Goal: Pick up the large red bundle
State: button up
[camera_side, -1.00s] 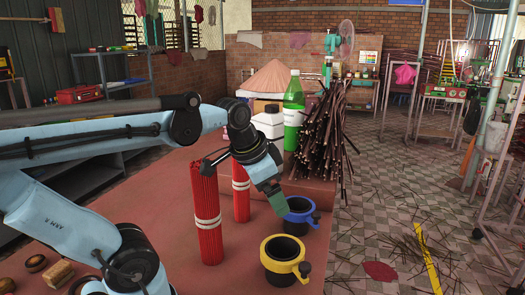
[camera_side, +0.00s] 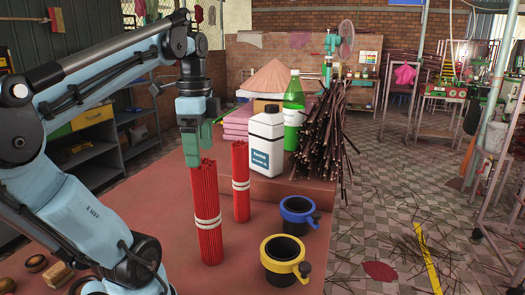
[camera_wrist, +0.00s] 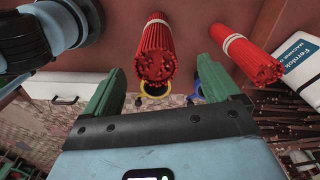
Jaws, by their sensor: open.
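The large red bundle (camera_side: 208,230) stands upright on the reddish table, with a pale band around its middle. A smaller red bundle (camera_side: 241,195) stands behind it to the right. My gripper (camera_side: 193,155) points down at the top of the large bundle, and its green fingers overlap the bundle's top left edge in the side view. In the wrist view the large bundle (camera_wrist: 156,45) appears between the two spread fingers, with its stick ends facing me. The smaller bundle (camera_wrist: 243,48) lies outside the right finger. My gripper is open and holds nothing. I cannot tell whether a finger touches the large bundle.
A yellow cup (camera_side: 281,272) and a blue cup (camera_side: 296,223) stand to the right, near the table's edge. A white labelled bottle (camera_side: 267,150), a green bottle (camera_side: 294,115) and a pile of dark sticks (camera_side: 322,140) are behind.

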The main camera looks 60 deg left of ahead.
aim_at(203, 163)
jog(key=shift+d+f, duration=0.25)
jog(key=shift+f, duration=1.45)
jog(key=shift+d+f, duration=0.2)
jog(key=shift+f, duration=1.45)
grip_shut()
jog(key=shift+r, duration=0.15)
